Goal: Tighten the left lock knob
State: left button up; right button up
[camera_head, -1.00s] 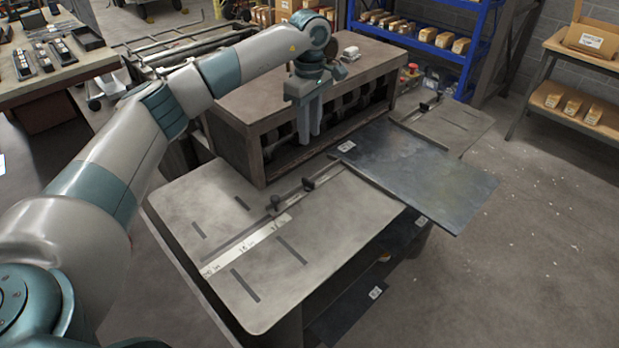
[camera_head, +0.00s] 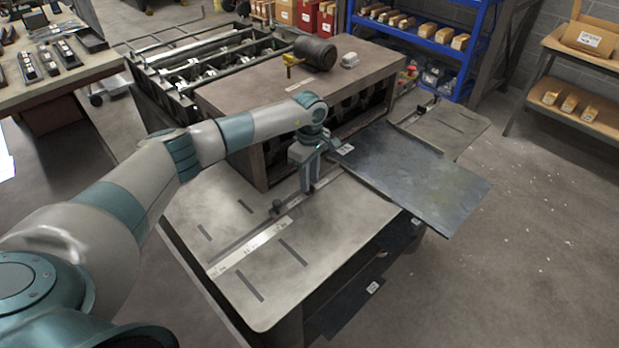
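The left table wing carries a slotted rail with a ruler strip (camera_head: 250,246). A small dark knob (camera_head: 277,207) stands on this rail and is in plain view. My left gripper (camera_head: 308,188) points down at the rail, up and right of that knob, with its fingertips low near the rail surface. A second dark knob showed at about this spot earlier; it is now hidden by the fingers. I cannot tell whether the fingers touch it or how far apart they are. Another dark knob (camera_head: 436,98) shows on the right wing. My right gripper is not in view.
A dark sheet metal panel (camera_head: 415,180) lies just right of my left gripper. The left wing's front surface (camera_head: 320,240) is mostly clear.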

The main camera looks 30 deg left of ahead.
pick_arm(q)
jog(key=shift+f, duration=1)
jog(key=shift+c, duration=0.6)
grip_shut()
jog(key=shift+s, duration=0.1)
